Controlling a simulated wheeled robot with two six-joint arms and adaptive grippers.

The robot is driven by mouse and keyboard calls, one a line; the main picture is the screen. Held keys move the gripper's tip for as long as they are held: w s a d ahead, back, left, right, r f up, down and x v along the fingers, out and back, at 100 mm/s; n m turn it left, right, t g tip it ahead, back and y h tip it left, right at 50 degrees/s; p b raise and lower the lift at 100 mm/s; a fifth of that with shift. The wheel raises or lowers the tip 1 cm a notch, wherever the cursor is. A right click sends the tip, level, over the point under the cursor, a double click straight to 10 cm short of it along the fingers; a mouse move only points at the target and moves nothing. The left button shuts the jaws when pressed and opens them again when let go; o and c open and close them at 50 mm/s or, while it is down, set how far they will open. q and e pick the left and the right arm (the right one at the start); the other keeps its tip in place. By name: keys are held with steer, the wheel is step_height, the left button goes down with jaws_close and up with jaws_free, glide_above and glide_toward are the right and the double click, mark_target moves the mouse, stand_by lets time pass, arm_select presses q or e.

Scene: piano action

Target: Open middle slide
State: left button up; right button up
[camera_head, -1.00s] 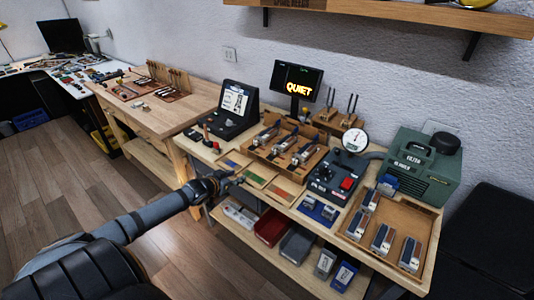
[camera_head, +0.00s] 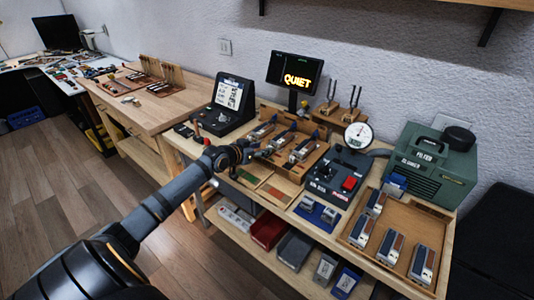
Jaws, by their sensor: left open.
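A wooden tray (camera_head: 322,156) on the workbench holds three grey metal slide pieces in a row. The middle slide (camera_head: 281,140) lies between a left slide (camera_head: 261,131) and a right slide (camera_head: 304,148). My left gripper (camera_head: 262,151) is open at the tray's front edge, just in front of the left and middle slides. It looks empty; I cannot tell whether it touches a slide. The gripper and wrist hide part of the tray's front left. My right gripper is not in view.
Flat coloured pads (camera_head: 275,193) lie in front of the tray. A dark control box with a red button (camera_head: 348,183) and a round gauge (camera_head: 358,135) stand to its right. A black tilted-screen device (camera_head: 229,105) stands to the left, and a monitor (camera_head: 294,72) behind.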

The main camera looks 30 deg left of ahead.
arm_select(q)
steer(key=shift+x, duration=1.25)
steer(key=shift+w+d+f, duration=0.15)
steer(key=shift+w, duration=0.5)
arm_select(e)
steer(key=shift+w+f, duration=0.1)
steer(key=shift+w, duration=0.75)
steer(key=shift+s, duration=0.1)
arm_select(q)
steer(key=shift+s, duration=0.1)
steer(key=shift+c, duration=1.2)
jaws_close()
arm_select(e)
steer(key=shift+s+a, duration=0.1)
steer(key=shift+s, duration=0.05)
